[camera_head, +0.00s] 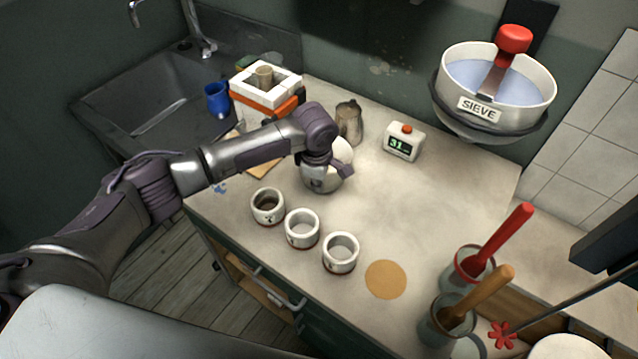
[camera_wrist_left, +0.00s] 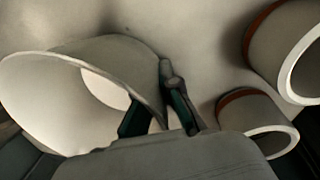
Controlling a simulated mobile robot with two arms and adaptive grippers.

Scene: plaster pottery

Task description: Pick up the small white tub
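A rounded white tub (camera_head: 334,181) stands on the counter, partly hidden under my left gripper (camera_head: 322,180). In the left wrist view the same tub (camera_wrist_left: 35,105) shows its wide open mouth and pale inside. My left gripper (camera_wrist_left: 160,110) is at its rim. One finger shows over the mouth and the other beside the outer wall, with the rim between them. The frames do not show whether the fingers press on it. Three smaller white pots with reddish bases stand in front: left (camera_head: 267,207), middle (camera_head: 302,229), right (camera_head: 340,253). My right gripper is not in view.
A metal jug (camera_head: 349,122) stands close behind the tub, with a timer (camera_head: 403,142) farther right. A white plaster block (camera_head: 265,85) and blue cup (camera_head: 217,98) are by the sink. Jars with red and orange handles crowd the front right. The counter's middle right is clear.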

